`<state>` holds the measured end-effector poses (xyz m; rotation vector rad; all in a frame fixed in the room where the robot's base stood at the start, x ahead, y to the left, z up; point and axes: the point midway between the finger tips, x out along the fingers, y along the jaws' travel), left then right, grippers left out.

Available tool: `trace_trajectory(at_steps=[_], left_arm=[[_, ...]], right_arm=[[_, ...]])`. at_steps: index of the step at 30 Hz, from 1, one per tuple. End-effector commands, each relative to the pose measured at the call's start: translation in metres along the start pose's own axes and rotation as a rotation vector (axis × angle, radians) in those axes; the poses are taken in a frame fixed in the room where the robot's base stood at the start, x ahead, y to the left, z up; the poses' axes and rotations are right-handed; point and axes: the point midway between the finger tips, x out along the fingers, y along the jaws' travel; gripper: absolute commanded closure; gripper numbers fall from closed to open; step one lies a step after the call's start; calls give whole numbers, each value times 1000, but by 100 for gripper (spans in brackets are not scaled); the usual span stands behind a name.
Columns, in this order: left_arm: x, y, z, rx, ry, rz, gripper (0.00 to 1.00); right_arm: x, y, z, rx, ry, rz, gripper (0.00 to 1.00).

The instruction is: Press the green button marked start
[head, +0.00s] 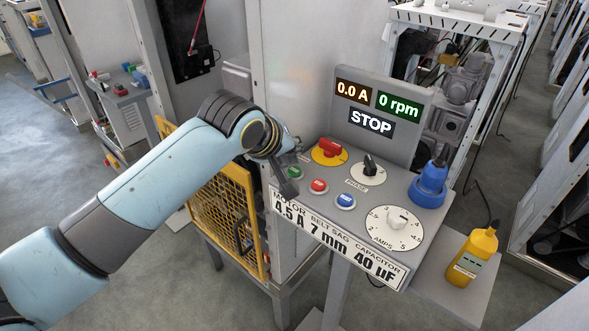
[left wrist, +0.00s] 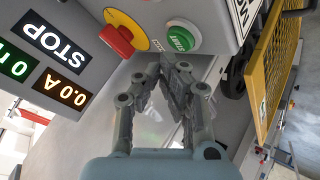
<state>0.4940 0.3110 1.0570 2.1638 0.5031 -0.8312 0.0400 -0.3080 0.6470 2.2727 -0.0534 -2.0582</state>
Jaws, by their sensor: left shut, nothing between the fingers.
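The green start button (head: 295,173) sits at the left end of the grey control panel (head: 330,178) in the head view, partly beside my gripper. In the left wrist view the green button (left wrist: 182,37) shows large, in a pale ring with white lettering. My left gripper (head: 291,190) is shut and empty beside the panel's left end. In the left wrist view its fingertips (left wrist: 172,62) are close to the button, just below it in the picture. I cannot tell whether they touch. The display (head: 371,121) reads STOP, 0.0 A and 0 rpm. My right gripper is not in view.
A red rotary switch (head: 330,148) on a yellow disc, a red button (head: 319,186), a blue button (head: 345,201), a black selector (head: 370,165) and an amps dial (head: 398,218) share the panel. A yellow mesh guard (head: 222,213) stands left of it.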

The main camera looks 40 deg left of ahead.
Motion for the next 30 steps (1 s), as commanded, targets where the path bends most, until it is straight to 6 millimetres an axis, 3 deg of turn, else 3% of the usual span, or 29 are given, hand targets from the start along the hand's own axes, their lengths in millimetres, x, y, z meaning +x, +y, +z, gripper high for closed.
trace_trajectory(at_steps=[30], left_arm=[[6, -4, 4, 0, 0, 0, 100]], right_arm=[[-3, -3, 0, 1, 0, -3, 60]])
